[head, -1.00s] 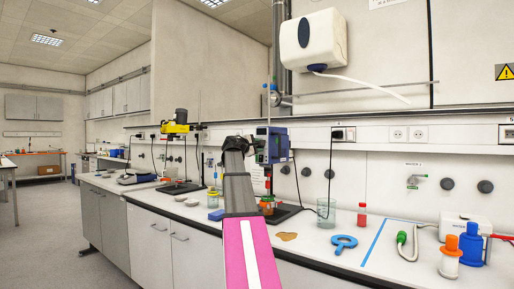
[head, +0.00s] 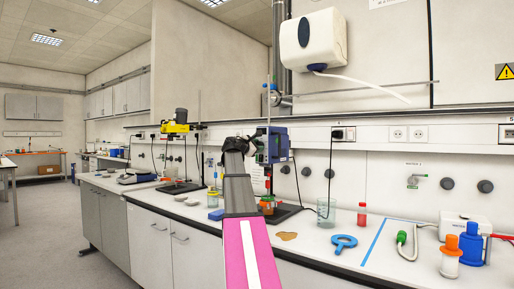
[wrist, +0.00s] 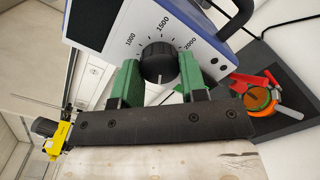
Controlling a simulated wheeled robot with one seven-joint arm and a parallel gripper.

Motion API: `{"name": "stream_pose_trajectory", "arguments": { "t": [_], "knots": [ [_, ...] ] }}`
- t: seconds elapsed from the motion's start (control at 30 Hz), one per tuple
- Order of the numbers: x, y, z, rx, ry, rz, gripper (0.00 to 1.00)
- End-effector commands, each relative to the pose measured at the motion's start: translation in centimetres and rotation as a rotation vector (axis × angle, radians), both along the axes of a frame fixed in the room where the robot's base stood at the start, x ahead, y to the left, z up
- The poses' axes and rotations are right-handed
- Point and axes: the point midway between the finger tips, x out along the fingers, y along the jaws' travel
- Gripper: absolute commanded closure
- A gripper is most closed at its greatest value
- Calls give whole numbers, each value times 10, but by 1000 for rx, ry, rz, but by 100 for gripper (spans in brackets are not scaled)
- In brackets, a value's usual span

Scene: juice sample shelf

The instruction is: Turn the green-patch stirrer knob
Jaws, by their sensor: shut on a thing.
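The stirrer (head: 272,146) is a blue unit on a stand at the back of the bench in the head view. Its white front face with 1000, 1500 and 2000 marks fills the top of the wrist view (wrist: 113,30). The black round knob (wrist: 159,60) sits below the 1500 mark. My gripper (wrist: 159,75) has its green fingers on both sides of the knob, shut on it. In the head view my arm hides the gripper and knob.
An orange container (wrist: 258,98) stands on the dark stand base (wrist: 290,75), right of my gripper. A yellow stirrer (head: 178,126) stands further left.

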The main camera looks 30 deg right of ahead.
Motion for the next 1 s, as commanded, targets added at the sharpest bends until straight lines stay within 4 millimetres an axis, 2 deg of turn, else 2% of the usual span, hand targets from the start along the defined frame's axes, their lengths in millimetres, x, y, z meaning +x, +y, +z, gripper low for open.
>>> {"name": "stream_pose_trajectory", "arguments": {
  "t": [0.27, 0.3, 0.33, 0.37, 0.73, 0.87, 1.0],
  "knots": [
    [0, 0, 0, 0, 2, -1, 84],
    [0, 0, 0, 0, 2, -1, 48],
    [0, 0, 0, 0, 2, -1, 38],
    [0, 0, 0, 0, 2, -1, 35],
    [-3, 6, 0, 0, 0, 0, 35],
    [-10, 23, -1, -1, 0, 1, 35],
    [-19, 48, -1, -1, 0, 1, 35]
  ]
}}
